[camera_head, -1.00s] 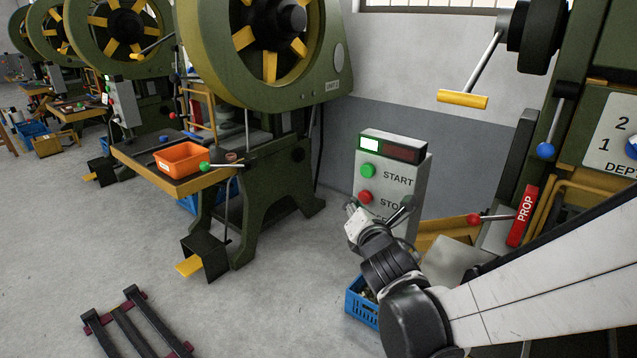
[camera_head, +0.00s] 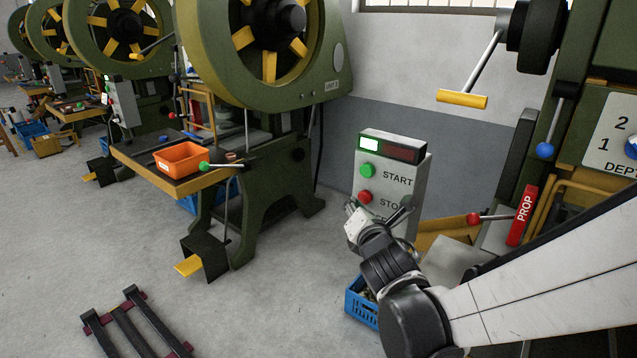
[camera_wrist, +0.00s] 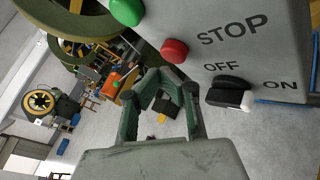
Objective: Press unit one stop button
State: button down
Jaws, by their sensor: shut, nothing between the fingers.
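A grey control box (camera_head: 408,170) stands in the middle of the head view, with a green START button (camera_head: 368,171) and a red STOP button (camera_head: 365,197) below it. In the wrist view the red stop button (camera_wrist: 174,50) lies just beyond my fingertips, beside the STOP lettering. My gripper (camera_head: 352,208) is shut and empty, just below the stop button in the head view. Its fingers (camera_wrist: 166,84) show in the wrist view; I cannot tell whether they touch the button. My gripper and wrist hide the lower part of the box.
A black OFF/ON switch (camera_wrist: 228,95) sits beside the stop button. A red-knobbed lever (camera_head: 474,219) and a PROP handle (camera_head: 521,215) are to the right. A blue crate (camera_head: 361,302) is on the floor below. The floor to the left is mostly clear.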

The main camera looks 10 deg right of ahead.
jog(key=shift+d, duration=0.1)
jog(key=shift+w+d, duration=0.25)
jog(key=shift+w+d, duration=0.35)
dwell(1.0)
jog(key=shift+s+a, duration=0.6)
jog(key=shift+a, duration=0.05)
jog(key=shift+a, duration=0.1)
dwell(0.3)
jog(key=shift+s+a, duration=1.6)
jog(key=shift+a, duration=0.3)
jog(key=shift+d, duration=0.1)
